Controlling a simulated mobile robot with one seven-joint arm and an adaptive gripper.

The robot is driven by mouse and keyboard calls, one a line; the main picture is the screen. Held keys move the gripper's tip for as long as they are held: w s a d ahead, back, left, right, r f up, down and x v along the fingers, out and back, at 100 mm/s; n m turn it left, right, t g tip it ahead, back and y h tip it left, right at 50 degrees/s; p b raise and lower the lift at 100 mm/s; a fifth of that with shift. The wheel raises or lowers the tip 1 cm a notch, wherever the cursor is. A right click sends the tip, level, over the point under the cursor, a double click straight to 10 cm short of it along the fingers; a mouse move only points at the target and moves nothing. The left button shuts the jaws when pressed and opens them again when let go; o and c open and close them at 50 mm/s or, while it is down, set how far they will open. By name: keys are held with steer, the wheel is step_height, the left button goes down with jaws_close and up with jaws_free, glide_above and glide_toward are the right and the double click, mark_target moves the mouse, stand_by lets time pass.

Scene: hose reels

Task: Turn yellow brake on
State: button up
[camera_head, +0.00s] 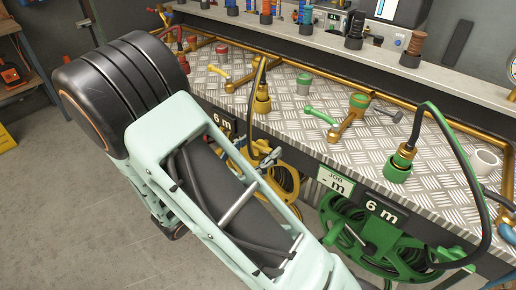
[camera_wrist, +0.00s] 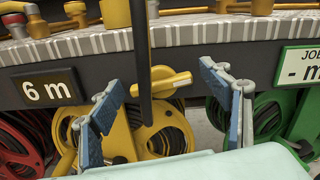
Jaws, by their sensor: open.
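A yellow brake lever (camera_wrist: 172,84) with a pale stripe shows in the wrist view, between and beyond my fingers. It sits on the upper part of the yellow hose reel (camera_wrist: 172,132), below the bench edge. My gripper (camera_wrist: 163,92) is open and empty, one finger to each side of the lever and apart from it. A dark hose (camera_wrist: 142,55) hangs down just left of the lever. In the head view my gripper (camera_head: 257,152) is in front of the bench edge; my arm hides much of the yellow reel (camera_head: 286,184), and I cannot make out the lever there.
A metal bench (camera_head: 330,150) runs behind, with valves and fittings on top. A green reel (camera_head: 375,245) hangs to the right and a red reel (camera_wrist: 20,140) to the left. Signs (camera_wrist: 47,90) are fixed along the bench front. The floor (camera_head: 60,190) at left is clear.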

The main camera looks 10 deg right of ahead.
steer(key=shift+c, duration=0.6)
steer(key=c, duration=1)
steer(key=shift+m, duration=1.1)
steer(key=shift+c, duration=0.2)
steer(key=o, duration=1.2)
steer(key=shift+c, duration=0.2)
steer(key=v, duration=1.2)
